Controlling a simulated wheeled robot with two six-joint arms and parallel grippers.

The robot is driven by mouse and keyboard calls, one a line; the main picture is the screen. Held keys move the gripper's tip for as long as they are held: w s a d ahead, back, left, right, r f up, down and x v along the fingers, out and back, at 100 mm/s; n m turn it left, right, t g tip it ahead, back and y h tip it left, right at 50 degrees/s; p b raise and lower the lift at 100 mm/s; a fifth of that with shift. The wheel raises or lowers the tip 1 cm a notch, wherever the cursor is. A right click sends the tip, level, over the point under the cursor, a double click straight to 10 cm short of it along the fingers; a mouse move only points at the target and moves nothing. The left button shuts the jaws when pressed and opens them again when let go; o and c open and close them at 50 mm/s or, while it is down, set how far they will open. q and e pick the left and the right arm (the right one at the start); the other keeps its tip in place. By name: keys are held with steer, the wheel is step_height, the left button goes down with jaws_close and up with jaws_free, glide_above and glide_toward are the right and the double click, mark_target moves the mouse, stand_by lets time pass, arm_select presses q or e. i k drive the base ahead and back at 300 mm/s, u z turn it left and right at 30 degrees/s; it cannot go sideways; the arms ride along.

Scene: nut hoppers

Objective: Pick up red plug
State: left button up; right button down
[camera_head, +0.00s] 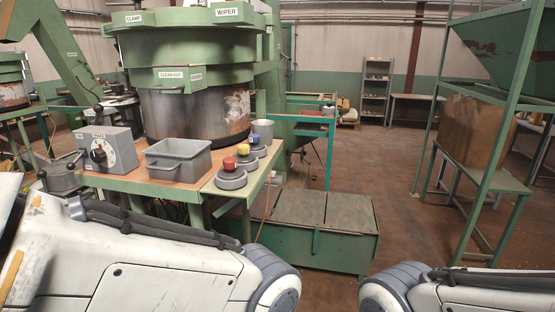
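A red plug (229,163) sits on a round grey base (231,178) at the near end of a short row on the bench's right side. A yellow plug (243,149) and a blue plug (255,139) sit on similar grey bases behind it. My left arm fills the lower left and my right arm shows at the lower right, both in front of the bench. Neither gripper's fingers can be made out in this view, and nothing is seen touching the red plug.
A grey bin (178,160) and a grey control box with a dial (107,149) stand on the green bench (165,187). A large green hopper (190,75) rises behind them. A green chest (315,228) stands right of the bench. Open floor (395,170) lies beyond.

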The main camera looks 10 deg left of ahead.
mark_target(230, 171)
steer(key=z, duration=0.6)
steer(key=i, duration=4.25)
steer(key=u, duration=4.05)
